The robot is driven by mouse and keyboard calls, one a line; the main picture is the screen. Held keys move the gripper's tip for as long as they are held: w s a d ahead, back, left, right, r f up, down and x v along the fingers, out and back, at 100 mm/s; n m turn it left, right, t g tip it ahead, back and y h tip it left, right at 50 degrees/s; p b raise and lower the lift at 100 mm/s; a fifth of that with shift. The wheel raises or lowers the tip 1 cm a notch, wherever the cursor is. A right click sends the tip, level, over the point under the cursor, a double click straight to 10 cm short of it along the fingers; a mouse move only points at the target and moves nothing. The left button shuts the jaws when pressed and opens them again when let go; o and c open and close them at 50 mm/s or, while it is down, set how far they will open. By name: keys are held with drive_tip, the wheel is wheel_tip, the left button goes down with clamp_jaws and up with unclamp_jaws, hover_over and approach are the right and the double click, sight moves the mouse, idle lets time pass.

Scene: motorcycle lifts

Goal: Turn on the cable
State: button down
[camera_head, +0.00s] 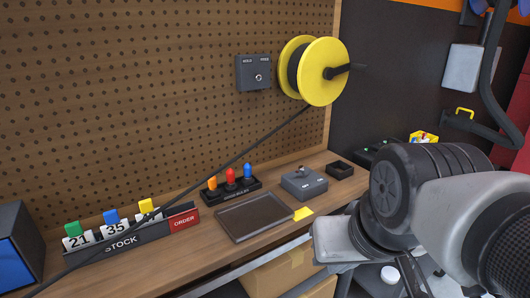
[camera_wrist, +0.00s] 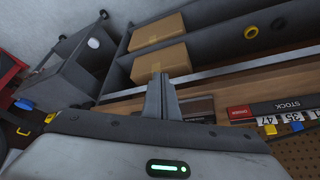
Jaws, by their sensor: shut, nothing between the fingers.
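A yellow cable reel (camera_head: 322,72) is mounted on the pegboard, and a dark cable (camera_head: 216,169) runs from it down to the lower left, above the bench. A grey box (camera_head: 252,72) with a small round switch (camera_head: 258,77) is fixed on the pegboard just left of the reel; its small lettering is hard to read. My gripper (camera_wrist: 160,90) shows in the wrist view with its two fingers together and nothing between them. In the head view my arm is at the lower right, well apart from the reel and the switch box; the fingertips are not visible there.
The wooden bench holds a STOCK rack (camera_head: 120,241), a dark tray (camera_head: 254,232), a stand with coloured pegs (camera_head: 231,190), a grey box with a knob (camera_head: 304,188) and a small black bin (camera_head: 341,169). Cardboard boxes (camera_wrist: 160,63) sit on a shelf below.

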drive_tip(key=w+a+f+m+g+y+p, duration=0.1)
drive_tip(key=w+a+m+g+y+p, duration=0.15)
drive_tip(key=a+m+y, duration=0.5)
drive_tip(key=w+a+f+m+g+y+p, duration=0.1)
drive_tip(key=a+m+g+y+p, duration=0.2)
drive_tip(key=m, duration=0.8)
drive_tip(key=w+d+m+t+y+p, duration=0.2)
drive_tip(key=w+m+t+y, duration=0.3)
drive_tip(key=w+m, duration=0.45)
drive_tip(key=w+d+f+m+t+h, duration=0.2)
drive_tip(key=w+d+m+t+h, duration=0.1)
drive_tip(key=d+m+t, duration=0.2)
drive_tip(key=w+d+f+m+t+h+p, duration=0.1)
drive_tip(key=w+d+m+t+h, duration=0.2)
drive_tip(key=d+m, duration=0.4)
drive_tip(key=shift+w+d+f+m+t, duration=0.2)
drive_tip(key=shift+w+f+m+t, duration=0.3)
drive_tip(key=shift+m+t, duration=0.6)
drive_tip(key=shift+r+g, duration=0.1)
drive_tip(key=shift+g, duration=0.15)
